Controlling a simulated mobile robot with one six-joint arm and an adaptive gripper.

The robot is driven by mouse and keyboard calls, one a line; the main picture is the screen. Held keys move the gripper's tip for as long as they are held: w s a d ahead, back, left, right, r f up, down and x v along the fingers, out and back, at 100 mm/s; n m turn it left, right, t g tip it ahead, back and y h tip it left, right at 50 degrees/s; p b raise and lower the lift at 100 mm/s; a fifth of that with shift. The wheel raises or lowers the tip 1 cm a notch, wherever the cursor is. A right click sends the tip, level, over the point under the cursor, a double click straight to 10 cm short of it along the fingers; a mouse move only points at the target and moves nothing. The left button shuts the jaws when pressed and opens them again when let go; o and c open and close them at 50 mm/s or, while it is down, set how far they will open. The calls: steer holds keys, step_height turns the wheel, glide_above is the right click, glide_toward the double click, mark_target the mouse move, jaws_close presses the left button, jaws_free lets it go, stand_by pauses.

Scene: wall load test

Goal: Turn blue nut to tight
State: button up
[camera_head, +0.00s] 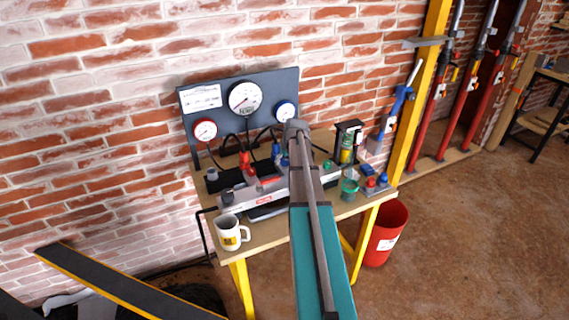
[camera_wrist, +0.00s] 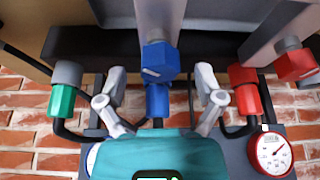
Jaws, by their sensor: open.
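In the wrist view a blue hex nut (camera_wrist: 160,61) with a white mark sits on a grey fitting at the centre. In the head view small blue parts (camera_head: 276,151) show on the bench beside my arm. My arm's end covers part of that spot, and the gripper's fingers cannot be made out there.
In the wrist view a green fitting (camera_wrist: 62,100) is left of the fingers and a red fitting (camera_wrist: 243,76) close right. A gauge panel (camera_head: 270,84) stands behind the bench (camera_head: 262,236). A mug (camera_head: 229,232) is at its front left, a red bucket (camera_head: 385,235) on the floor.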

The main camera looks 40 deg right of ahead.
steer(key=shift+f, duration=0.1)
steer(key=c, duration=1.1)
steer(key=shift+c, duration=0.2)
steer(key=shift+a+m, duration=0.1)
steer(key=shift+m, duration=0.5)
steer(key=m+h, duration=0.2)
steer(key=m, duration=0.2)
steer(key=shift+g, duration=0.4)
steer(key=m+g+h, duration=0.1)
steer(key=m, duration=0.3)
steer(key=shift+w+m, duration=0.1)
steer(key=shift+m, duration=0.3)
